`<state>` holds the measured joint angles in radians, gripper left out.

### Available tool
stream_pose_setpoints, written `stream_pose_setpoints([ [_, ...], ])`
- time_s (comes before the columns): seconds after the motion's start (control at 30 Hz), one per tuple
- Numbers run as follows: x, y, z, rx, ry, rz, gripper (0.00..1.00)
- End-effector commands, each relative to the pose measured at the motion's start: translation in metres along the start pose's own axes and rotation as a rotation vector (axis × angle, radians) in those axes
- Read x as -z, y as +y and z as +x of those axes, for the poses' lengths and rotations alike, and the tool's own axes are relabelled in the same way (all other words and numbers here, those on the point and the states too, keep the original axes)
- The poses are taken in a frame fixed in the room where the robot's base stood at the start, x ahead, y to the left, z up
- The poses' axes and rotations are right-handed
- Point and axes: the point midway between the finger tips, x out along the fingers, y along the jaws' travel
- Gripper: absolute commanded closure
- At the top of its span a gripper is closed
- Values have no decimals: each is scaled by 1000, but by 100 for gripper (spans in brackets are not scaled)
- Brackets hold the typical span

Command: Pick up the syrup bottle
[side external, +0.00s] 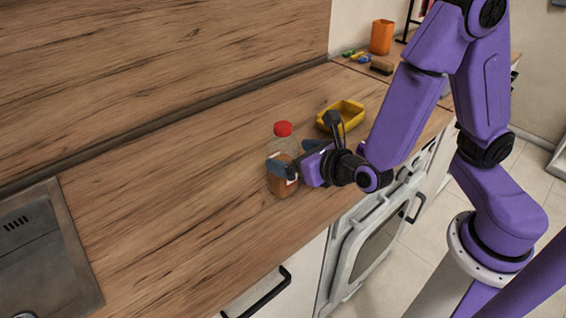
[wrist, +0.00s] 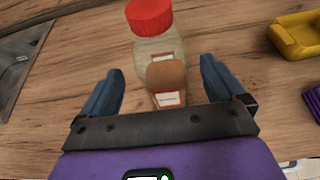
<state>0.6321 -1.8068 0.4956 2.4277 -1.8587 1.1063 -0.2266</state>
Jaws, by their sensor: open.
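The syrup bottle (side external: 283,157) stands upright on the wooden counter, with a red cap, a clear upper part and brown contents. In the wrist view the bottle (wrist: 158,55) is ahead of my gripper, its lower part between the two blue fingers. My gripper (wrist: 162,80) is open, with one finger on each side of the bottle and a visible gap to each. In the side external view my gripper (side external: 288,168) is level with the bottle's middle, coming from the right. The bottle's base is partly hidden in the wrist view.
A yellow tray (side external: 327,121) sits behind my gripper; it also shows at the right of the wrist view (wrist: 279,42). A metal sink (side external: 72,250) is at the left. An orange cup (side external: 381,37) and a brush (side external: 382,67) stand far back. The counter left of the bottle is clear.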

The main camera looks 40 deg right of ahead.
Motion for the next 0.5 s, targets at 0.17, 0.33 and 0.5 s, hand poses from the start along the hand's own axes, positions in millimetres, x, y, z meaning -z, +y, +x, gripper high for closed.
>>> stream_pose_setpoints([
  [0.17,3,-4,26,8,1,3,4],
  [0.33,2,-2,42,4,1,2,4],
  [0.5,2,-2,45,1,1,1,4],
])
